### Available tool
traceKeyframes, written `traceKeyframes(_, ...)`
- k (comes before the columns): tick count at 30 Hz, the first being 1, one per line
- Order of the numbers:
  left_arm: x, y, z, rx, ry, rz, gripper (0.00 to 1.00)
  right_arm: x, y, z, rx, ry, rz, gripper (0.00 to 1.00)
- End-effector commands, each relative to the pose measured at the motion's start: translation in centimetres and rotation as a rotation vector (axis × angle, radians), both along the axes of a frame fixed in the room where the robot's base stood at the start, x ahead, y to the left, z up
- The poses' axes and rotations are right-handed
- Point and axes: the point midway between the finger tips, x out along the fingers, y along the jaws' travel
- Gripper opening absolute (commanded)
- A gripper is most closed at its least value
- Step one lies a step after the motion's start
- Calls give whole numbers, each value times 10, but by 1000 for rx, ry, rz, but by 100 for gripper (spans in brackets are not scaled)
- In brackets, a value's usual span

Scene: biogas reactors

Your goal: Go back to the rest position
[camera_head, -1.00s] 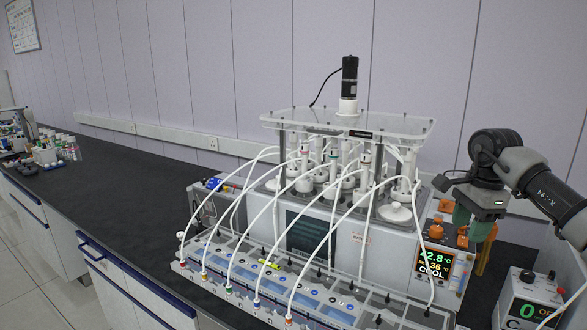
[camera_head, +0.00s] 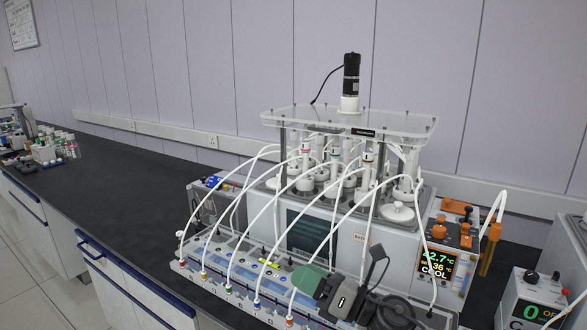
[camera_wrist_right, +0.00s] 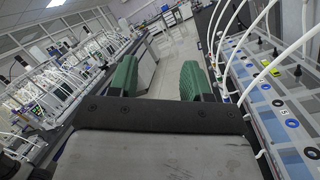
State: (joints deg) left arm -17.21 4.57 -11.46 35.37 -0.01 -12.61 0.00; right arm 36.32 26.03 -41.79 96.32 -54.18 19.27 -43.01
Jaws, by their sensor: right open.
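My right gripper (camera_head: 325,281) is low in front of the reactor unit in the head view, over the front tray. Its green fingers point left and their tips are hard to separate there. In the right wrist view its two green fingers (camera_wrist_right: 158,78) stand wide apart with nothing between them, and the aisle floor shows beyond. My left gripper is not in view. The biogas reactor unit (camera_head: 357,240) stands on the dark bench, with a clear top plate (camera_head: 345,122) and white tubes running down to the front tray (camera_head: 235,297).
A control box (camera_head: 532,302) stands at the right, with orange fittings (camera_head: 495,232) beside the reactor display. Bottles (camera_head: 45,153) stand far left on the bench (camera_head: 110,180). The tray with tubes lies close to the gripper's right in the wrist view (camera_wrist_right: 270,115).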

Motion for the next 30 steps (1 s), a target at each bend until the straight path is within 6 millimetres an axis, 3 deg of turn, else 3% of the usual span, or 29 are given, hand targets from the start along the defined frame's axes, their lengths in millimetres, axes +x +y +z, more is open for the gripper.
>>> traceKeyframes(5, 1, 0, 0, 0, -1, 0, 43, -17, -43, -25, 564, 493, -280, 48)
traceKeyframes(8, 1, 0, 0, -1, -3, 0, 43, -33, -80, -61, 850, 789, -459, 48)
traceKeyframes(11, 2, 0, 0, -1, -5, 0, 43, -65, -116, -109, 1112, 1085, -659, 48)
traceKeyframes(15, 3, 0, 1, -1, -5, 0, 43, -130, -151, -171, 1400, 1439, -946, 48)
traceKeyframes(21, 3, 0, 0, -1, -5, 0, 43, -205, -170, -213, 1598, 1717, -1235, 48)
traceKeyframes(30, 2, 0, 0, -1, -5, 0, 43, -295, -179, -235, 1741, 1958, -1574, 48)
